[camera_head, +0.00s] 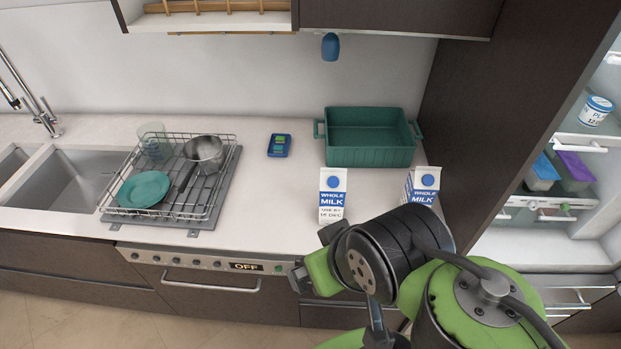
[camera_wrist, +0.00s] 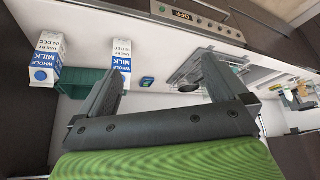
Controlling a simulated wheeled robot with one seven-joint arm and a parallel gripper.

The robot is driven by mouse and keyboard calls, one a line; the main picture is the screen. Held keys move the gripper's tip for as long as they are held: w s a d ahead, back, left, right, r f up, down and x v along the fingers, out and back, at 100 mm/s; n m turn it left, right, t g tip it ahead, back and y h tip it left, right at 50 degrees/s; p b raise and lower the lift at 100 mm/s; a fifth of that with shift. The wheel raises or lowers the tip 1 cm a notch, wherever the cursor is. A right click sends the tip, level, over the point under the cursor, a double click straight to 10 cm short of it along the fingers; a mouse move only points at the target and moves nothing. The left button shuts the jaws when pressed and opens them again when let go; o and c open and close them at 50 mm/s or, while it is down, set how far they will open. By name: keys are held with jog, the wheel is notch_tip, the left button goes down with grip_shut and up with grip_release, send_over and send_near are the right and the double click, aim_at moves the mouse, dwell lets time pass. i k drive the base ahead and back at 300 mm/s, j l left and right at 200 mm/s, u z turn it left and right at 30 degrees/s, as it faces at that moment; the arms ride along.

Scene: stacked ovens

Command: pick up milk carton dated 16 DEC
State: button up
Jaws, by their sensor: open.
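Two blue-and-white whole milk cartons stand upright on the counter. The left carton (camera_head: 332,196) has a small use-by line that seems to read 16 DEC; it also shows in the wrist view (camera_wrist: 122,56). The right carton (camera_head: 424,184) is partly behind my arm in the head view, its date hidden there. My gripper (camera_wrist: 163,66) is open and empty, apart from both cartons. In the head view I cannot make out its fingertips.
A green bin (camera_head: 370,153) stands behind the cartons, with a blue device (camera_head: 279,145) to its left. A dish rack (camera_head: 180,180) holds a plate, pot and cup beside the sink (camera_head: 75,180). A dark tall panel (camera_head: 490,110) bounds the right.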

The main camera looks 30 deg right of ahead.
aim_at(332, 189)
jog(key=i+j+z, duration=0.2)
jog(key=j, duration=0.15)
jog(key=i+j+z, duration=0.2)
jog(key=j, duration=0.2)
jog(key=i+j+z, duration=0.2)
jog(key=j, duration=0.2)
jog(key=j+z, duration=0.2)
jog(key=j, duration=0.2)
